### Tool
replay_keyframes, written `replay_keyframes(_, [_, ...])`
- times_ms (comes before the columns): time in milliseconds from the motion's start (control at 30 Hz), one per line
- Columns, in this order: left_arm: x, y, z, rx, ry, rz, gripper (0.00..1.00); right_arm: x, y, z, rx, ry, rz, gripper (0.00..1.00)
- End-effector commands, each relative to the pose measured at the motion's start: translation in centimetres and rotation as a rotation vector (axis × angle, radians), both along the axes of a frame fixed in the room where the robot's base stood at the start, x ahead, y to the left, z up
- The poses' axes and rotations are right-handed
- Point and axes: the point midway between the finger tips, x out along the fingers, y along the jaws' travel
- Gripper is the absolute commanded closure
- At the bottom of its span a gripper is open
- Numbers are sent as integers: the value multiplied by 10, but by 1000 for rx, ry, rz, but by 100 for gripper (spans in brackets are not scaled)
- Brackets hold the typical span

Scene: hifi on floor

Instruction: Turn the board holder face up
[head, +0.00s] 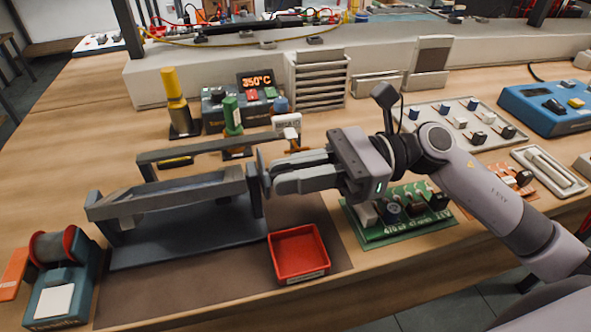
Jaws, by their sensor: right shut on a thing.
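The board holder (190,240) stands on the brown mat at the left, with a dark base, uprights and long grey rails. Its front rail (170,197) lies along the front, and a darker bar (205,148) runs behind it. The frame between them looks tilted. My right gripper (272,178) reaches in from the right and is shut at the holder's right end, on a thin round knob (263,172). The fingers hide part of the knob and that upright. I cannot tell which face of the frame is up. My left gripper is not in view.
A red tray (299,253) sits just below my right gripper. A green circuit board (400,215) lies under my right forearm. A soldering station (245,103) stands behind the holder, and a solder spool (55,265) at front left. Bare mat (190,290) lies in front.

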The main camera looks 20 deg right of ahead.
Motion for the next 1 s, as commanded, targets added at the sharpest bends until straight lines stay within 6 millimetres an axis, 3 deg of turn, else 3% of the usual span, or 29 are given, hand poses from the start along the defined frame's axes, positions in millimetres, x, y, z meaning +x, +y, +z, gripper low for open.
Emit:
replay_keyframes(367, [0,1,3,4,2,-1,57,2,0,3,0,70,0,100])
replay_keyframes(1000, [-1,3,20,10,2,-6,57,12,0,14,0,378,-1,100])
